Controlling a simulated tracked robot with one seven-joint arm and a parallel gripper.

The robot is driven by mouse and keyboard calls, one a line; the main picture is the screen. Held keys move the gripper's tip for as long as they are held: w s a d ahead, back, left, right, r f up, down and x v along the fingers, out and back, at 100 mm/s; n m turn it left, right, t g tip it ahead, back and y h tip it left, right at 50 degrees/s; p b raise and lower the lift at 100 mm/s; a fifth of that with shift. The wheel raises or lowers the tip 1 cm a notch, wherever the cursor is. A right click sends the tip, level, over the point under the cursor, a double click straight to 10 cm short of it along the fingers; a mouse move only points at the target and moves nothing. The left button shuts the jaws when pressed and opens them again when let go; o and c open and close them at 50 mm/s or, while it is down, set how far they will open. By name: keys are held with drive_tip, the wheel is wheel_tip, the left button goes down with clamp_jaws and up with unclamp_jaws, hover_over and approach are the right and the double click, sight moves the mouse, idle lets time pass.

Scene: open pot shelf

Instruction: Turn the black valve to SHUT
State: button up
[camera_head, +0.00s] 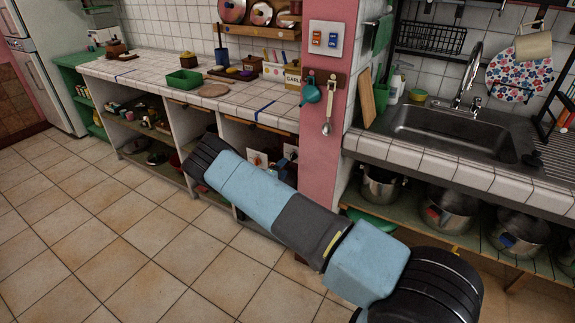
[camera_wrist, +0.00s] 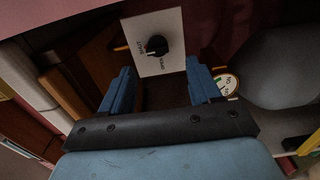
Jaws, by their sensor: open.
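The black valve (camera_wrist: 157,46) is a round knob on a white square plate (camera_wrist: 170,24) in the upper middle of the wrist view. Small lettering stands beside the knob, blurred and turned on its side; I cannot tell for sure which mark the knob points to. My gripper (camera_wrist: 160,67) is open, its two blue fingers apart and empty. The knob lies beyond the fingertips and between their lines, apparently not touched.
A round white dial (camera_wrist: 226,84) sits close beside the right finger in the wrist view. A brown wooden board (camera_wrist: 95,60) is at the left. The floor at left is clear.

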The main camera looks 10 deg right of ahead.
drive_tip(key=v, duration=0.7)
idle(0.3)
